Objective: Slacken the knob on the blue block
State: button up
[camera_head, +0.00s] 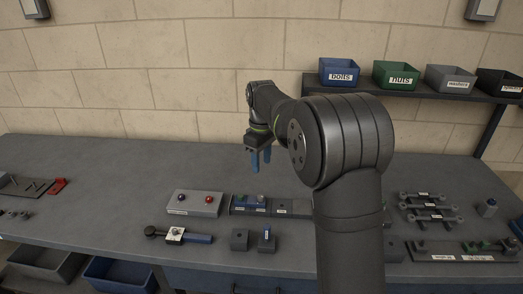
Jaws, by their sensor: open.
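My gripper (260,160) hangs above the back of the bench, with its two blue fingers pointing down, apart and empty. Below it, a dark rail (283,209) carries a small blue block (238,203) near its left end. Small knob-like parts (261,198) show on the rail, too small to tell which sits on which block. In front of the rail, another blue piece (267,242) stands upright on a dark block. I cannot tell whether it has a knob. My gripper is well above and apart from all of these.
Grey bars (428,206) and a dark plate (450,256) are at right. A shelf holds bins, including the blue bolts bin (339,77).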

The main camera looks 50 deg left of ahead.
notch_tip(320, 180, up, 4)
jog(key=shift+f, duration=0.15)
